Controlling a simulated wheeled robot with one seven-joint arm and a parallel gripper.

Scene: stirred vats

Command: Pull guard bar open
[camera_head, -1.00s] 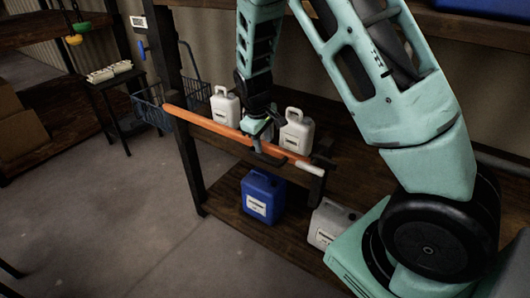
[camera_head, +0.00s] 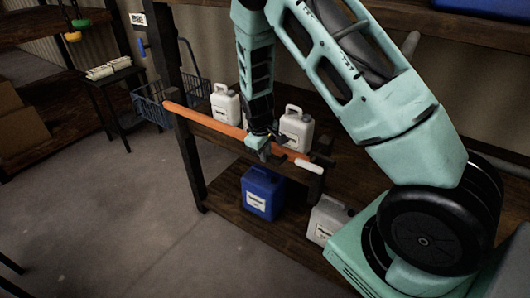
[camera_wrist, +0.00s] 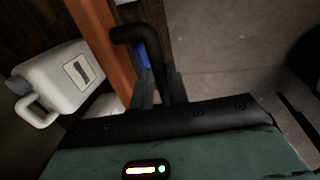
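The orange guard bar (camera_head: 208,122) runs across the front of the shelf, with a pale tip (camera_head: 309,167) at its right end. It also shows as an orange strip in the wrist view (camera_wrist: 103,40). A black bent handle (camera_wrist: 140,34) stands out from the bar. My gripper (camera_head: 264,152) is down at this handle, in front of the bar. In the wrist view my gripper's fingers (camera_wrist: 161,88) lie close on both sides of the handle and appear shut on it. The bar lies across the shelf front.
White jugs (camera_head: 226,104) and (camera_head: 296,128) stand behind the bar; one also shows in the wrist view (camera_wrist: 62,78). A blue jug (camera_head: 262,192) and a grey jug (camera_head: 328,220) stand on the lower shelf. A wire basket (camera_head: 152,108) hangs at the left. The floor (camera_head: 120,215) in front is clear.

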